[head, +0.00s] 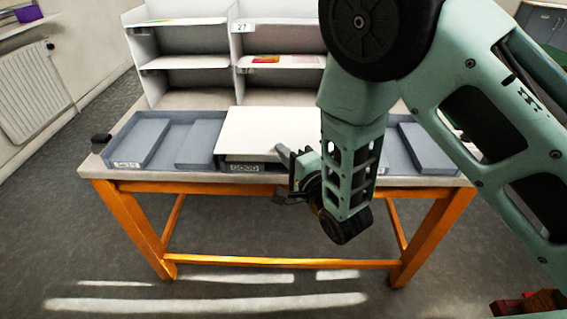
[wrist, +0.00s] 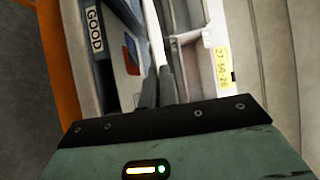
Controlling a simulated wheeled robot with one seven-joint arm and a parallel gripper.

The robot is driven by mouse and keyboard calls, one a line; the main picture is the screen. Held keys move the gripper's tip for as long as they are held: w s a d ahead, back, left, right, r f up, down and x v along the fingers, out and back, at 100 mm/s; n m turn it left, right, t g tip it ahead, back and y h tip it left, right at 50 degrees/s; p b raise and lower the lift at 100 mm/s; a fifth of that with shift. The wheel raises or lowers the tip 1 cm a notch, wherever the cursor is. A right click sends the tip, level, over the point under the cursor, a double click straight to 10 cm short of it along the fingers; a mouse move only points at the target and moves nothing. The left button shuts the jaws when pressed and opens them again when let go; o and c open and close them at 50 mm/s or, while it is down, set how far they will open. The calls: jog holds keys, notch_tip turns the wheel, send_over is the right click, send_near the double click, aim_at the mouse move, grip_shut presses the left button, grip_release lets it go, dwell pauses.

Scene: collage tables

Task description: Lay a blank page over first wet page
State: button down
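A blank white page (head: 262,128) is level above the middle tray (head: 243,168) marked GOOD in the head view. My gripper (head: 287,158) is at its front right edge. In the wrist view my two dark fingers (wrist: 158,88) are close together, with a thin pale sheet edge between them. They appear shut on the page, seen edge-on. A printed page (wrist: 131,55) with red and blue shapes shows beside the fingers, next to the GOOD label (wrist: 94,29). In the head view the white page hides most of the middle tray's inside.
A small black object (head: 101,140) sits at the table's left edge. The floor in front is clear.

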jog(key=w, duration=0.2)
jog(key=shift+w, duration=0.35)
notch_tip(320, 180, down, 7)
jog(key=b, duration=0.6)
jog(key=shift+s, duration=0.15)
jog(key=c, duration=1.6)
grip_release()
